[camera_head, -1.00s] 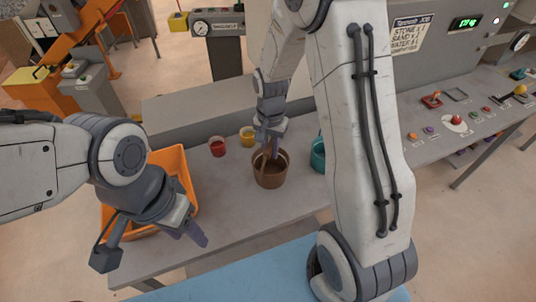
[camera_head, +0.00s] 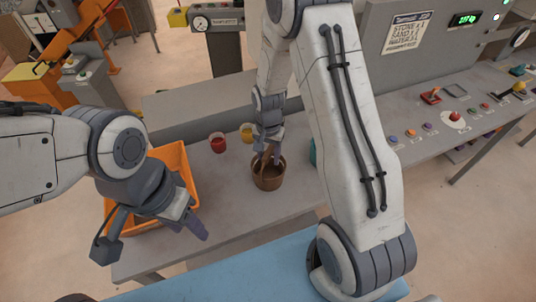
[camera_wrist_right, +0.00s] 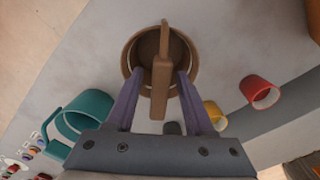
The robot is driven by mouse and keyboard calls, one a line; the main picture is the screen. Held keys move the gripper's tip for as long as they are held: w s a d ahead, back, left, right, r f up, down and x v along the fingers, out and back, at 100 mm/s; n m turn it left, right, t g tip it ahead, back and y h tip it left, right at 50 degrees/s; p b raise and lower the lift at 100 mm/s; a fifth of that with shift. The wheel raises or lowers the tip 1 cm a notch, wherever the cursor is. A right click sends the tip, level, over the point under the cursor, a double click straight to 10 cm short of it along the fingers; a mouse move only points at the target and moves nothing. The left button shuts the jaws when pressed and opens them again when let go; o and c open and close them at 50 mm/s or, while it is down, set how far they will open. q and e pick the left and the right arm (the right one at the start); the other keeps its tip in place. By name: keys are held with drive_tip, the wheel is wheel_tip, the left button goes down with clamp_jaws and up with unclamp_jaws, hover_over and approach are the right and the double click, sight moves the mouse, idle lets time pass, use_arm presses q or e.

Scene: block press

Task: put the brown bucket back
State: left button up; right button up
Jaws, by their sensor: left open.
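The brown bucket (camera_head: 268,183) stands upright on the grey table, between the yellow cup and the table's front edge. In the right wrist view the bucket (camera_wrist_right: 128,68) shows from above, with its handle (camera_wrist_right: 161,75) raised across the opening. My right gripper (camera_head: 268,152) is just over the bucket. In its wrist view the two fingers (camera_wrist_right: 160,98) are spread on either side of the handle, with gaps showing. My left gripper (camera_head: 197,226) is open and empty in front of the orange crate, well left of the bucket.
A red cup (camera_head: 217,143) and a yellow cup (camera_head: 246,132) stand behind and left of the bucket. A teal container (camera_wrist_right: 72,118) is close by, mostly hidden by my right arm in the head view. An orange crate (camera_head: 177,160) is at left; a control panel (camera_head: 440,130) is at right.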

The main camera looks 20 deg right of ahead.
drive_tip(key=shift+r, duration=0.1)
drive_tip(key=shift+r, duration=0.5)
wheel_tip(320, 180, up, 10)
drive_tip(key=b, duration=0.2)
drive_tip(key=shift+r+b, duration=0.2)
drive_tip(key=shift+b, duration=0.1)
drive_tip(key=s+a+r+n, duration=0.5)
drive_tip(key=s+a+n, duration=0.1)
drive_tip(key=s+a, duration=0.35)
drive_tip(key=s+a+n, duration=0.2)
drive_tip(key=s+n, duration=0.3)
drive_tip(key=s, duration=0.2)
drive_tip(key=s+a+n+y, duration=0.1)
drive_tip(key=s+a+n, duration=0.1)
drive_tip(key=s+n, duration=0.3)
drive_tip(key=shift+s+a+r, duration=0.3)
drive_tip(key=shift+s+r, duration=0.05)
drive_tip(key=shift+s, duration=0.75)
